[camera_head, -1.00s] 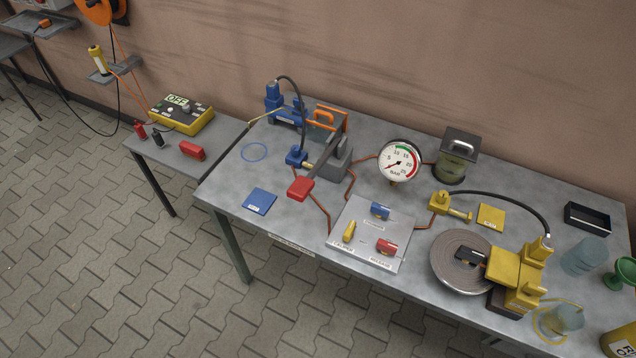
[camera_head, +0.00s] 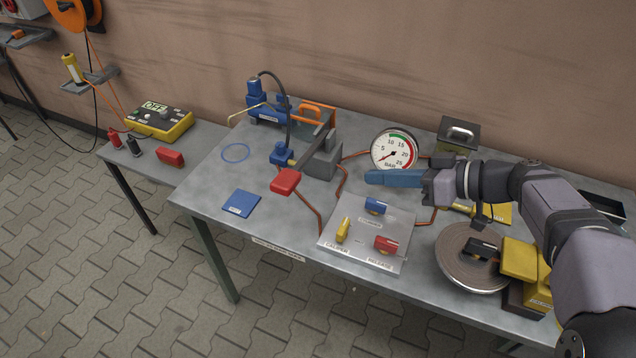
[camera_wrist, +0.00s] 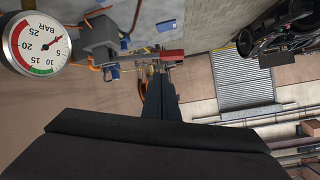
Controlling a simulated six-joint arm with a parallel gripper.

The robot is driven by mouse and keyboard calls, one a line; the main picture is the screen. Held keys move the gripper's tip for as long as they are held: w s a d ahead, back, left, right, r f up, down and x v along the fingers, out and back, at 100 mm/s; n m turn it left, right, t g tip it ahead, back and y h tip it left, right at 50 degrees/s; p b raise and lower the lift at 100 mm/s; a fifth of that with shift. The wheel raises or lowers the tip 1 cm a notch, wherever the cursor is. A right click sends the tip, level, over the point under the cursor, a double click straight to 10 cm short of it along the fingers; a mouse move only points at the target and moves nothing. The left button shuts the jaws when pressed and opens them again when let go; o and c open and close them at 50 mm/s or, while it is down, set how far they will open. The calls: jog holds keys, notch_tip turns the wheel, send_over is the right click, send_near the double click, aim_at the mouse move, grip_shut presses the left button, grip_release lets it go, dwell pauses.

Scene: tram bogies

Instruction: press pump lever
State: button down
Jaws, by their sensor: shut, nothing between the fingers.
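The pump lever is a grey bar ending in a red pad (camera_head: 286,181), raised over the workbench in front of a grey pump block (camera_head: 322,160). The red pad also shows in the wrist view (camera_wrist: 172,54). My gripper (camera_head: 369,177) is shut and empty, with blue fingertips pointing left. It is above the bench in front of the gauge's lower edge, to the right of the lever and apart from it. In the wrist view the dark fingers (camera_wrist: 156,80) point toward the lever area.
A pressure gauge (camera_head: 395,150) reads near the low end. A valve plate (camera_head: 368,258) with blue, yellow and red handles lies in front. Blue cylinder parts (camera_head: 262,103) stand behind the lever. A blue card (camera_head: 240,203) lies left, with bare bench around it.

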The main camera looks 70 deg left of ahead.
jog(key=s+a+r+n+g+b, duration=0.1)
jog(key=s+a+n+g, duration=0.1)
jog(key=s, duration=0.4)
jog(key=a+n, duration=0.1)
jog(key=a, duration=0.1)
jog(key=shift+a+r+n+g, duration=0.3)
jog(key=shift+a+r+n, duration=0.05)
jog(key=shift+n, duration=0.05)
jog(key=shift+s, duration=0.2)
jog(key=s+a+f+p, duration=0.5)
jog(key=s+a+f, duration=0.1)
jog(key=s, duration=0.1)
jog(key=shift+s+f, duration=0.15)
jog(key=shift+f, duration=0.1)
jog(key=shift+a+f, duration=0.1)
